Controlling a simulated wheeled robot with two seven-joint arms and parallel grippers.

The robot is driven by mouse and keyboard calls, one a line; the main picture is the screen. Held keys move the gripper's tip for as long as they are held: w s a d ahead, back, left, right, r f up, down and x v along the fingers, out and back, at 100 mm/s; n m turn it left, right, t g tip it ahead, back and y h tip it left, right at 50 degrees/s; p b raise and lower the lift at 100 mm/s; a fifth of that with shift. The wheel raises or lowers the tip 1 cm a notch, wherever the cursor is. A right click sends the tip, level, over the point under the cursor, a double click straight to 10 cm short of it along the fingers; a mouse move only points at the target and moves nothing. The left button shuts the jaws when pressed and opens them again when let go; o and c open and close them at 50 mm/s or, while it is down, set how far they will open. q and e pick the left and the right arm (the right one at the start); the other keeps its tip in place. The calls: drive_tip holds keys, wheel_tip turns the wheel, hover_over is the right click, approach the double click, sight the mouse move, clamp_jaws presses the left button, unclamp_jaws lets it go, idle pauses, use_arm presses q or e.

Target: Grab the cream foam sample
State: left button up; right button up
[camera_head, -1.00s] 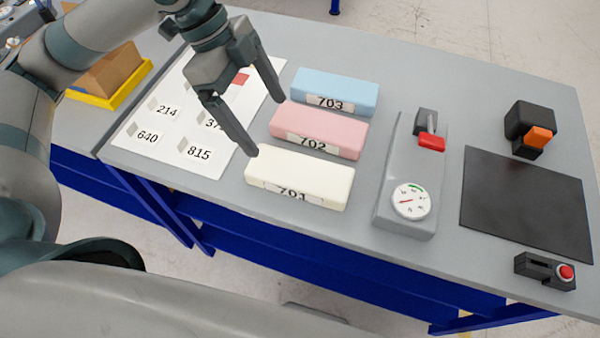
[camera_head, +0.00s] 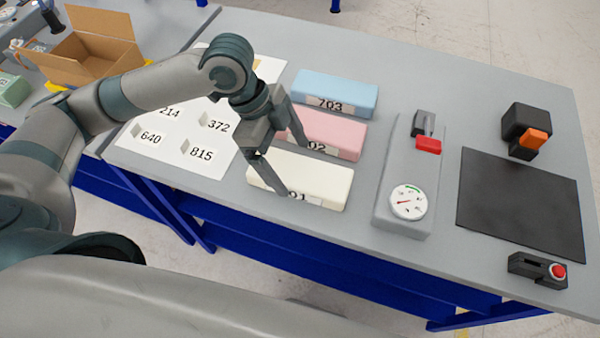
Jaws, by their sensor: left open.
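The cream foam sample (camera_head: 318,177) lies on the grey table, nearest the front edge of three foam blocks, its label partly hidden by a finger. My left gripper (camera_head: 297,172) is open and points down at the cream sample. One finger passes in front of the cream block's left part and the other crosses in front of the pink block (camera_head: 345,135). I cannot tell whether a finger touches the foam. Nothing is held. My right gripper is not in view.
A blue block (camera_head: 340,90) lies behind the pink one. A grey gauge device (camera_head: 390,215) with a red lever stands to the right, beside a black mat (camera_head: 520,210). A white numbered sheet (camera_head: 165,158) lies to the left. An open cardboard box (camera_head: 90,52) is at far left.

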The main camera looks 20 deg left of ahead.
sight(302, 176)
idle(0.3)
use_arm(q)
drive_tip(key=shift+d+f+p, duration=0.35)
drive_tip(key=shift+f, duration=0.2)
drive_tip(key=p+x, duration=0.1)
drive_tip(key=x, duration=0.2)
drive_tip(key=shift+w, duration=0.1)
drive_tip(key=shift+d+f, duration=0.2)
drive_tip(key=shift+f, duration=0.25)
drive_tip(key=c, duration=1.1)
